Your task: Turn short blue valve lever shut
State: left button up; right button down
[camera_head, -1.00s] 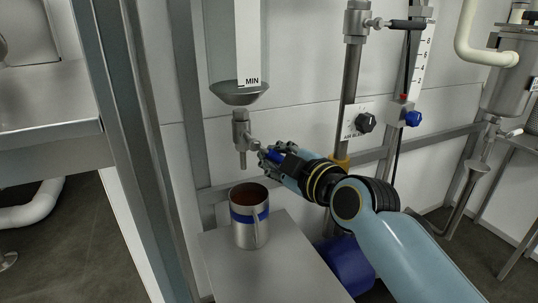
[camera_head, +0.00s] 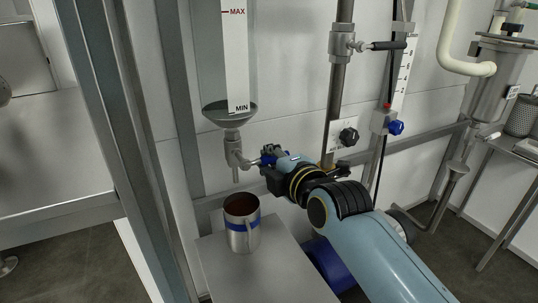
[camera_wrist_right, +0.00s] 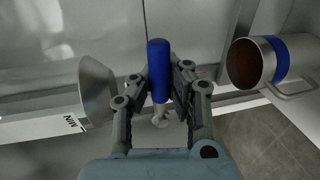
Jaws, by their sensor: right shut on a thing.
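The short blue valve lever (camera_wrist_right: 158,68) stands between the fingers of my right gripper (camera_wrist_right: 160,85) in the right wrist view, and the fingers are shut on it. In the head view my right gripper (camera_head: 268,160) is at the right side of the metal valve (camera_head: 233,150), below the sight-glass tank (camera_head: 228,112) marked MIN. Only a little blue shows there, as the fingers hide most of the lever. My left gripper is not in view.
A steel mug (camera_head: 241,236) with a blue band and brown contents stands on a metal stand (camera_head: 265,275) below the valve outlet. A black knob (camera_head: 348,137) and a blue knob (camera_head: 396,128) are on the right. A steel post (camera_head: 130,150) stands at left.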

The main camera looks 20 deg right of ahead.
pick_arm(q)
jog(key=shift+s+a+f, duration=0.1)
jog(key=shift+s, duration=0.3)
pick_arm(e)
jog(key=shift+s+f, duration=0.15)
jog(key=shift+f, duration=0.1)
jog(key=c, duration=1.5)
grip_release()
jog(key=shift+s+r, duration=0.1)
jog(key=shift+o, duration=1.4)
jog(key=shift+r, duration=0.1)
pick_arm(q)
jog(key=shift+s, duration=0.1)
pick_arm(e)
jog(key=shift+r, duration=0.1)
jog(key=s+r, duration=0.2)
jog(key=s, duration=0.9)
jog(key=shift+s+d+r, duration=0.15)
jog(key=shift+s+d, duration=0.05)
jog(key=shift+s, duration=0.1)
